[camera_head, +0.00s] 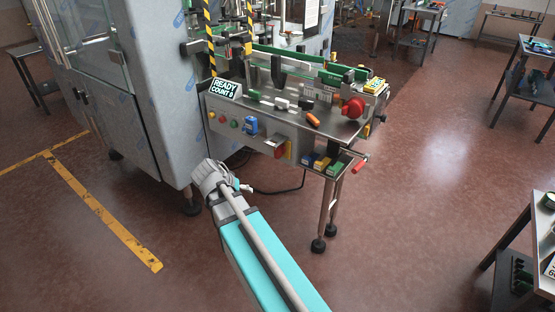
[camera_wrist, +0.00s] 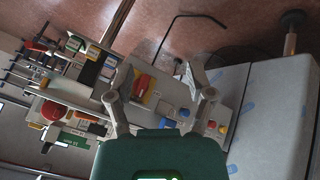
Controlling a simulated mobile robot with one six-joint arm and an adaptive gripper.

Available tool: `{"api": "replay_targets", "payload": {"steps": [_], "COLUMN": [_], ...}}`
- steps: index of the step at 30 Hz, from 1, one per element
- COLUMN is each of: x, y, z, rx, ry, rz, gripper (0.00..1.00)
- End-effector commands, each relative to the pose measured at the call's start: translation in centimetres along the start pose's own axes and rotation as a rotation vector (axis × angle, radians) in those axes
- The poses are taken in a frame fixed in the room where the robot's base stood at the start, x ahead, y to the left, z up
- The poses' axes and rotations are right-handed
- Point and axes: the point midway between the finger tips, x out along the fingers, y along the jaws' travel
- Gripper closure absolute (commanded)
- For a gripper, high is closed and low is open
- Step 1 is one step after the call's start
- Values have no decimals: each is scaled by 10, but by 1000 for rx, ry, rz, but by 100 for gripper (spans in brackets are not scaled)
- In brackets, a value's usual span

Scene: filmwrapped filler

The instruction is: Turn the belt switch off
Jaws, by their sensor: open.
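The machine's front panel (camera_head: 228,119) carries several controls. A blue switch (camera_head: 251,125) sits near its middle, and a red switch (camera_head: 279,150) is at its right end. I cannot read which is labelled for the belt. In the wrist view, a red handle (camera_wrist: 145,86) on a yellow plate shows between the fingers of my gripper (camera_wrist: 160,66), and a blue knob (camera_wrist: 184,113) lies close to the right finger. My gripper is open and empty. In the head view my arm reaches up to just below the panel; its fingers are mostly hidden there.
A sign (camera_head: 225,89) reads "READY COUNT 9". An orange object (camera_head: 313,119) and a red round knob (camera_head: 352,107) are on the metal deck. A bin of coloured boxes (camera_head: 322,163) juts out at the lower right. A black cable hangs below the panel. The floor in front is clear.

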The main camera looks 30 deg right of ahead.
Motion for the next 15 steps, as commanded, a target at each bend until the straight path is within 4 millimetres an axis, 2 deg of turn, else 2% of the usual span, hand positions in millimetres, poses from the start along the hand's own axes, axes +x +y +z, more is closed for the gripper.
{"api": "replay_targets", "payload": {"steps": [1,3,15], "x": [18,31,85], "y": [-4,-1,8], "z": [-5,-15,-72], "rx": [39,97,385], "ry": [36,92,452], "rz": [29,70,232], "gripper": [31,31,31]}}
